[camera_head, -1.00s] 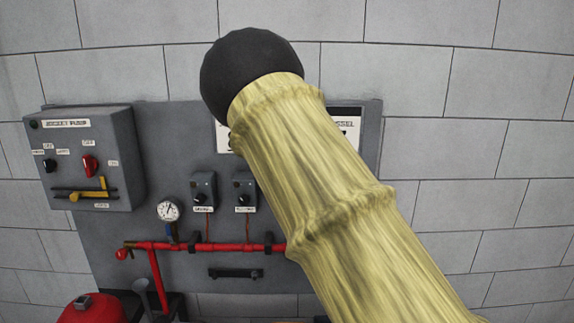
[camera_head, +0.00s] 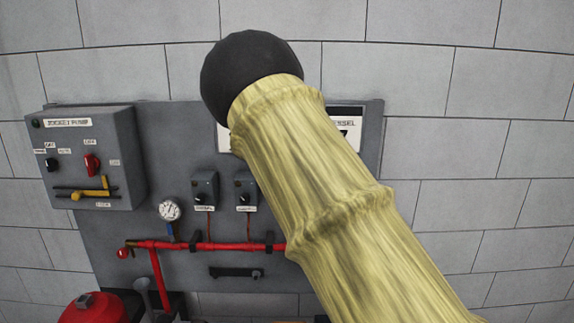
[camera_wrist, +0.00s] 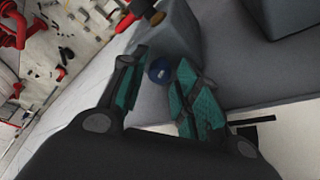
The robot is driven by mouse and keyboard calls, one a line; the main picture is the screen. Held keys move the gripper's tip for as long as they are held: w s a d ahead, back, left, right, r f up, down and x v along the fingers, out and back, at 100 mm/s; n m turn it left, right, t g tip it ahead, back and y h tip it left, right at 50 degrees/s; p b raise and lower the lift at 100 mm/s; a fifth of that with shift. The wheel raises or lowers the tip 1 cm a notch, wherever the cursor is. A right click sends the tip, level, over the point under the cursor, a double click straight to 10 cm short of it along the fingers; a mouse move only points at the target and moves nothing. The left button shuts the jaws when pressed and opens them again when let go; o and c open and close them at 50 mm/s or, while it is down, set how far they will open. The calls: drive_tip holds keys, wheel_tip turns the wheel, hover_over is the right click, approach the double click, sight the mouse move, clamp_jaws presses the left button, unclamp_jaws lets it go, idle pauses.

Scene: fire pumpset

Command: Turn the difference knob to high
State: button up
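Two small grey switch boxes hang on the grey panel in the head view, a left one (camera_head: 204,188) and a right one (camera_head: 246,190). Each has a dark knob and a small label too small to read, so I cannot tell which is the difference knob. In the wrist view my gripper (camera_wrist: 158,82) is open, with teal pads apart. A small round dark blue part (camera_wrist: 160,70) shows between its fingers, beside a grey box (camera_wrist: 172,42); I cannot tell whether they touch it. My arm hides my gripper in the head view.
A jockey pump box (camera_head: 90,158) with red and black knobs and a yellow handle is at the left. A red vessel (camera_head: 92,308) stands at lower left.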

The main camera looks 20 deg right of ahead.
drive_tip(key=v, duration=0.7)
drive_tip(key=shift+r, duration=0.15)
drive_tip(key=shift+a, duration=0.15)
